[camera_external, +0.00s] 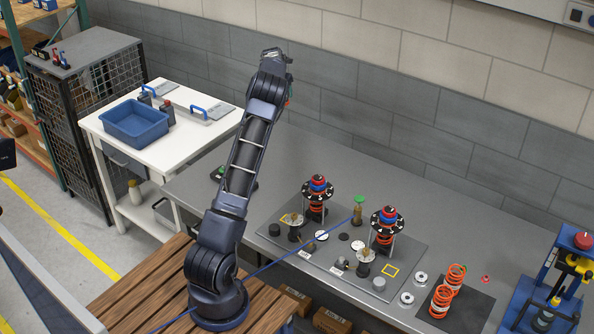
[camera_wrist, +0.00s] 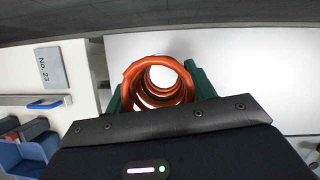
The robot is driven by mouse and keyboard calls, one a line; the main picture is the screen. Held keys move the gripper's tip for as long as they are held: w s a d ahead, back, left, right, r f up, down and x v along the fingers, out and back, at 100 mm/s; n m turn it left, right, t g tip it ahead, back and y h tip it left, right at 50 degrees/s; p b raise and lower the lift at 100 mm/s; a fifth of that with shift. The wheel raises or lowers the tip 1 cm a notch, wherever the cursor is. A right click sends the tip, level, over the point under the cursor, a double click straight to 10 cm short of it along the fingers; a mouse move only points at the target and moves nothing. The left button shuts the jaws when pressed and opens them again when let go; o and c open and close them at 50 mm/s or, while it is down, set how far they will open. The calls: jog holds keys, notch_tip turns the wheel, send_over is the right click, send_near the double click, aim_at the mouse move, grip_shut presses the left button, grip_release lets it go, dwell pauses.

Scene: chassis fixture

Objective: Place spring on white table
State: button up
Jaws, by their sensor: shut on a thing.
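An orange coil spring (camera_wrist: 184,82) sits between the green fingers of my gripper (camera_wrist: 158,88) in the wrist view, seen end-on through its open middle. My gripper is shut on it. In the outside view, the raised arm's end mostly hides my gripper and the held spring cannot be made out. The white table (camera_external: 195,142) stands left of the arm, with a bare front right part of its top. In the wrist view a pale surface lies behind the spring; whether it is the table top is hard to tell.
A blue bin (camera_external: 137,122), blue-handled items (camera_external: 208,112) and plates are on the white table. The grey workbench (camera_external: 390,170) holds a fixture plate with two spring assemblies, and two orange springs (camera_external: 441,301) on a dark mat. A wire-mesh cabinet (camera_external: 95,95) stands left.

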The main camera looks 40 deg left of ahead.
jog(key=s+a+n, duration=0.1)
jog(key=s+a, duration=0.2)
jog(key=a, duration=0.4)
jog(key=s+a+n+y, duration=0.1)
jog(key=s+a, duration=0.3)
jog(key=a, duration=0.2)
jog(key=s+a+n, duration=0.1)
jog(key=s+a, duration=0.2)
jog(key=a, duration=0.4)
jog(key=n+g+y, duration=0.1)
jog(key=n, duration=0.3)
send_over(186, 138)
jog(key=f, duration=1.9)
jog(key=shift+d, duration=0.2)
jog(key=shift+f, duration=0.1)
jog(key=o, duration=1.3)
jog(key=shift+f, duration=0.1)
jog(key=v, duration=1.2)
jog(key=shift+w+d, duration=0.1)
jog(key=shift+d, duration=0.1)
